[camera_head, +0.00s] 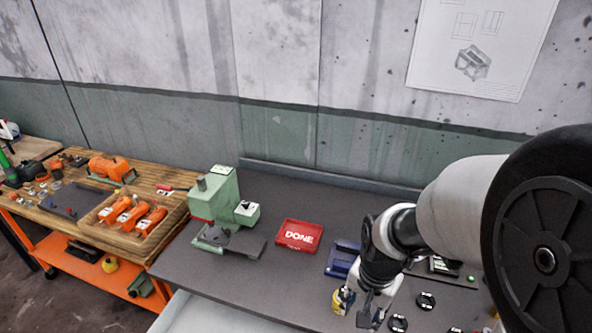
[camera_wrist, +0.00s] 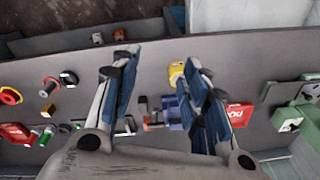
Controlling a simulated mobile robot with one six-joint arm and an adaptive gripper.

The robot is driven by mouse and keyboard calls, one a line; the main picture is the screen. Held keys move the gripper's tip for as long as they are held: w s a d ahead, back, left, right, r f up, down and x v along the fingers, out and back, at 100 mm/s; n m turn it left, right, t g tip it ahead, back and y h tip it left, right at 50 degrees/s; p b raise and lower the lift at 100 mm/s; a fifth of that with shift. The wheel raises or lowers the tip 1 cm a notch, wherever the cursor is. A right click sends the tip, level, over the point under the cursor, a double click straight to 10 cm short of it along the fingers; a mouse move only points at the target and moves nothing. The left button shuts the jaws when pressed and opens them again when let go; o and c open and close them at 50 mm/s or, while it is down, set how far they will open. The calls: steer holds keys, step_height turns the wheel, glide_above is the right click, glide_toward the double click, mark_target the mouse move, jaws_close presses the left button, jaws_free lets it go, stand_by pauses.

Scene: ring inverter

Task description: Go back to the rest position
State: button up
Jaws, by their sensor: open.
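My gripper (camera_head: 370,312) hangs at the end of my arm over the front part of the grey table (camera_head: 290,195). In the wrist view my gripper (camera_wrist: 158,65) shows its two blue-padded fingers spread wide, with nothing between them but the table surface. A yellow part (camera_head: 341,301) stands close beside my gripper in the head view. It also shows near the right finger in the wrist view (camera_wrist: 176,72). A blue fixture (camera_head: 342,258) lies behind my gripper, partly hidden by my arm.
A red tray marked DONE (camera_head: 298,235) and a green machine (camera_head: 216,196) stand left of my arm. Black round parts (camera_head: 425,301) lie at its right. A wooden bench (camera_head: 140,190) with orange tools (camera_head: 110,167) stands at far left. My arm hides the table's right side.

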steer(key=s+r+n+t+b, duration=0.3)
steer(key=s+r+n+b, duration=0.4)
steer(key=s, duration=0.7)
steer(key=shift+s+r+t, duration=0.2)
steer(key=shift+r+t, duration=0.1)
steer(key=shift+r, duration=0.45)
steer(key=shift+w, duration=0.15)
steer(key=shift+c, duration=0.5)
steer(key=shift+a+n, duration=0.1)
steer(key=shift+n, duration=0.2)
steer(key=shift+c, duration=0.4)
